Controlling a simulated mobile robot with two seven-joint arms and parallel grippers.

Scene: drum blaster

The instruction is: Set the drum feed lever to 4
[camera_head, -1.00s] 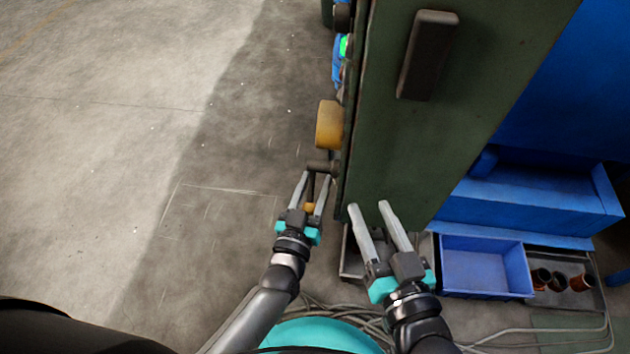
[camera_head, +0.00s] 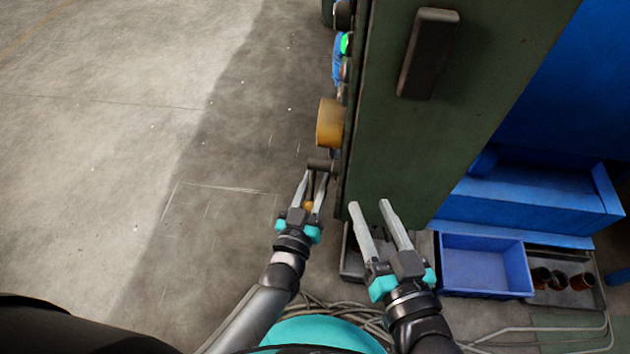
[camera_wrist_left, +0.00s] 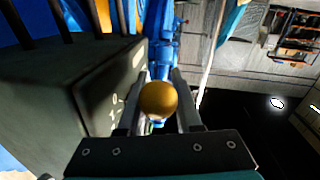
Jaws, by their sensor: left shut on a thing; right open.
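The drum feed lever shows as a dark shaft (camera_head: 321,165) at the left side of the green cabinet, with a yellow-brown knob at its end. The round knob (camera_wrist_left: 158,99) sits between the fingers in the left wrist view. My left gripper (camera_head: 314,184) is shut on the lever, and its fingers hide part of it. White scale marks (camera_wrist_left: 116,105) show on the panel beside it, too small to read surely. My right gripper (camera_head: 372,208) is open and empty, in front of the green cabinet's lower end.
The green cabinet (camera_head: 400,150) has a dark handle (camera_head: 428,54) on top. A yellow cylinder (camera_head: 330,123) and a green button (camera_head: 345,43) stick out on its left side. A blue bin (camera_head: 487,266) stands at the lower right. The floor at left is clear.

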